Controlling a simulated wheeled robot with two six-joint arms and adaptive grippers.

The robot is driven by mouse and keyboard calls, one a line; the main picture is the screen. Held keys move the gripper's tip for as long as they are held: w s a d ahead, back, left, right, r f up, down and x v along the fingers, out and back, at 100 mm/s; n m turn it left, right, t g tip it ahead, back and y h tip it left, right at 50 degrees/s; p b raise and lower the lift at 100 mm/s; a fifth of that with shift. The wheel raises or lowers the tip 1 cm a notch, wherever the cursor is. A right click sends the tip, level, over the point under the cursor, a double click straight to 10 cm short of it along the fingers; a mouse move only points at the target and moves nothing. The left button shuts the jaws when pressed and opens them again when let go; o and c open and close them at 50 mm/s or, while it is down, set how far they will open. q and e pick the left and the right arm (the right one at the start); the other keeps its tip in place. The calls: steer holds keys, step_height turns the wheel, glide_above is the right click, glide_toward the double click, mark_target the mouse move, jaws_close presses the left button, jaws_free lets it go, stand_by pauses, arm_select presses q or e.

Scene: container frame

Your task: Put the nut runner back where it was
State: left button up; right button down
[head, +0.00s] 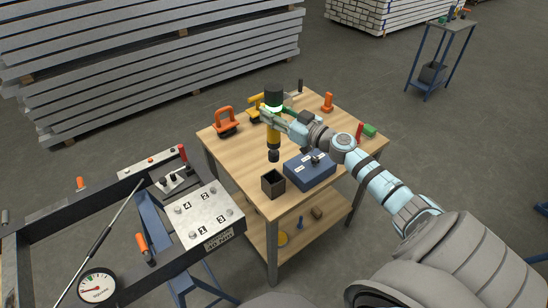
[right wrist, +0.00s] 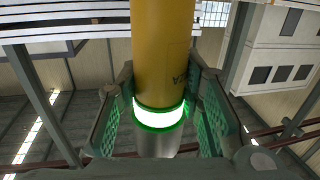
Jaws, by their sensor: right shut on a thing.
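My left gripper is not in view.
A blue case (head: 310,168) lies in front of my right arm. An orange clamp-like tool (head: 226,121), an orange-handled tool (head: 327,102) and a green block (head: 369,131) are on the table. A dark frame with a numbered plate (head: 208,213) stands at left.

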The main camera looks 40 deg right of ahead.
steer(key=b, duration=0.4)
glide_above(278, 157)
steer(key=w, duration=0.2)
steer(key=f, duration=0.7)
steer(key=shift+s+a+f, duration=0.2)
steer(key=shift+a+f, duration=0.05)
steer(key=shift+f, duration=0.05)
steer(key=f+b, duration=0.2)
steer(key=f, duration=0.1)
steer(key=f+b, duration=0.1)
steer(key=f, duration=0.1)
steer(key=shift+w, duration=0.4)
steer(key=f+b, duration=0.2)
steer(key=f, duration=0.1)
steer(key=f+b, duration=0.1)
steer(key=shift+s+f, duration=0.2)
steer(key=shift+s, duration=0.05)
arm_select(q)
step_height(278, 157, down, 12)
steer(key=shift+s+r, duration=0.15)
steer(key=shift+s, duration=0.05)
arm_select(e)
steer(key=shift+w+r, duration=0.1)
steer(key=c, duration=1.5)
jaws_free()
steer(key=o, duration=0.4)
